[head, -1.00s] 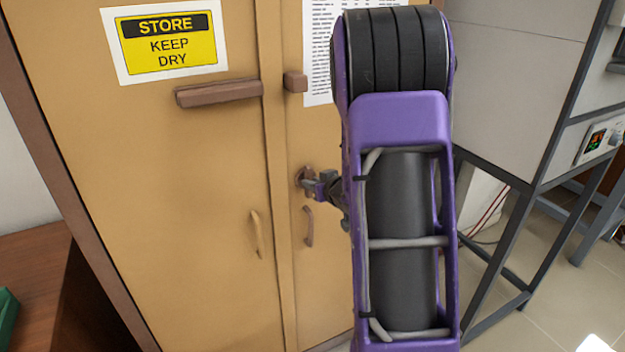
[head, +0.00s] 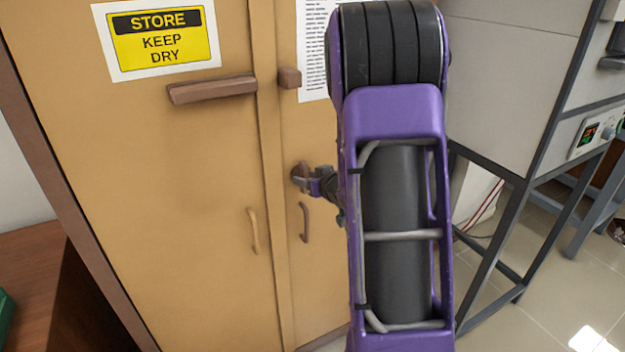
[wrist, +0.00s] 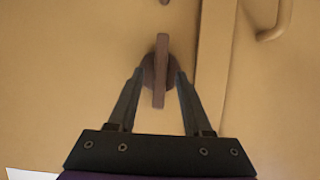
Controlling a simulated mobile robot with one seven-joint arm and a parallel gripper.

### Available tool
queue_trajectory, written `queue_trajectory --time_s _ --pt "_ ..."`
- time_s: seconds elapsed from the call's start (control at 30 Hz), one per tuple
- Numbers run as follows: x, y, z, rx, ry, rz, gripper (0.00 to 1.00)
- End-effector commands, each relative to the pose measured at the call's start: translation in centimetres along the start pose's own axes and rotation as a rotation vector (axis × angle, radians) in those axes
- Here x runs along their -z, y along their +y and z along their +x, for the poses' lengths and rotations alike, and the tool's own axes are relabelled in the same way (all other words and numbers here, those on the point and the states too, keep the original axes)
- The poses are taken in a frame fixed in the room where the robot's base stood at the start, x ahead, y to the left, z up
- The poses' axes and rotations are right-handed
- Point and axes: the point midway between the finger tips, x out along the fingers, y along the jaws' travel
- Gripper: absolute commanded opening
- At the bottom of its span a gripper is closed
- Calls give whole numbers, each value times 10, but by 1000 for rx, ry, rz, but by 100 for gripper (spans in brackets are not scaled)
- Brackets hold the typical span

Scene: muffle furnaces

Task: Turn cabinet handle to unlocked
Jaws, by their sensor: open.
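The tan cabinet (head: 200,150) has a brown turn handle (head: 301,176) on its right door. In the wrist view the handle (wrist: 161,60) is a narrow bar on a round base, running nearly upright in the picture. My gripper (wrist: 160,74) is open, with one finger on each side of the bar and the tips over the round base. I cannot tell whether the fingers touch the bar. In the head view my gripper (head: 304,183) is at the handle, and my arm hides part of the right door.
A brown bar (head: 212,90) is on the left door, beside a brown block (head: 290,78) on the right door. Two curved pulls, tan (head: 254,231) and brown (head: 305,223), sit below. A metal-framed stand (head: 510,225) with a grey furnace (head: 515,90) is to the right.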

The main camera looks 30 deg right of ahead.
Motion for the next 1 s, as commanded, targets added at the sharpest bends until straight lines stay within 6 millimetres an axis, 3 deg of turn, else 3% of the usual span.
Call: queue_trajectory --time_s 0.17,0.7,1.0 --pt "1 1 -18 -2 1 0 50" --pt "2 1 -143 -4 3 1 50" --pt "1 0 -172 -1 1 1 50"
